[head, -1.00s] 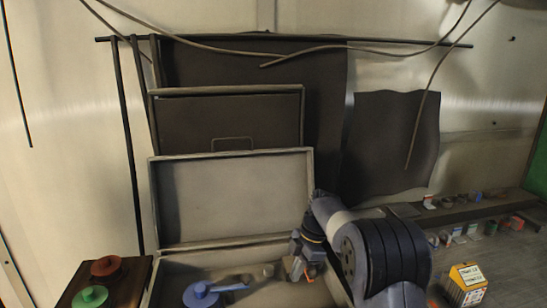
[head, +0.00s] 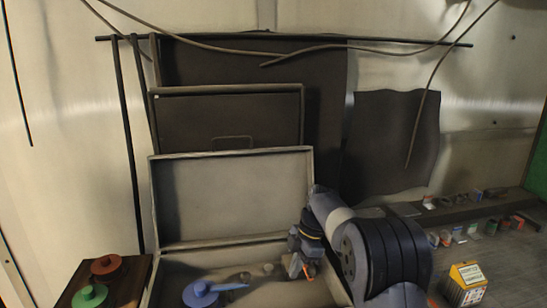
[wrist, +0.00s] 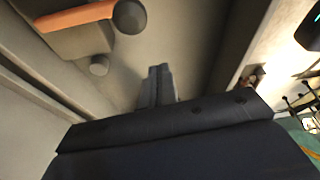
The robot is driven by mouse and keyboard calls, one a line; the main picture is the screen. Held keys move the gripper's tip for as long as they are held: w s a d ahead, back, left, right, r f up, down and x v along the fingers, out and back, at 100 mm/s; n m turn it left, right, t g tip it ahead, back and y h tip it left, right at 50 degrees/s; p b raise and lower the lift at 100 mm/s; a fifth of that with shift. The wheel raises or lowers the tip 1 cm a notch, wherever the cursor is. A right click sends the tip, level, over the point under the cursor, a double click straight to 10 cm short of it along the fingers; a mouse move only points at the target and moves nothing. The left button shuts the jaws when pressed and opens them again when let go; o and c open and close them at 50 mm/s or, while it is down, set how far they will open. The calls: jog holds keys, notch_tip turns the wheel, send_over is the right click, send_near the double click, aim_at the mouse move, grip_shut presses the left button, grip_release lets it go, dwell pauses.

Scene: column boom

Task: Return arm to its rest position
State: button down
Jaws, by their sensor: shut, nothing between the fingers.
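My arm is folded at the lower right of the head view, with its big dark joint near the camera. My gripper (head: 298,270) hangs down over the right part of an open grey case (head: 231,243). In the wrist view its narrow grey fingers (wrist: 158,82) are together, with nothing seen between them. An orange bar with a dark round end (wrist: 80,16) shows beyond the fingers at the upper left; I cannot tell what it belongs to. Whether the fingertips touch the case is hidden.
A blue round piece with a handle (head: 201,294) lies in the case. A red knob (head: 106,264) and green knob (head: 90,296) sit on a dark block at left. A yellow-and-white box (head: 467,283) stands at right. Cables hang across the wall above.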

jog(key=w+a+m+p, duration=0.1)
jog(key=m, duration=0.1)
jog(key=w+a+f+m+t, duration=0.1)
jog(key=a+m, duration=0.1)
jog(key=w+a+m+t+p, duration=0.1)
jog(key=w+a+m, duration=0.1)
jog(key=shift+w+f+p, duration=0.1)
jog(key=shift+f+p, duration=0.15)
jog(key=shift+p, duration=0.1)
jog(key=shift+a+r, duration=0.1)
jog(key=shift+a, duration=0.25)
dwell(0.4)
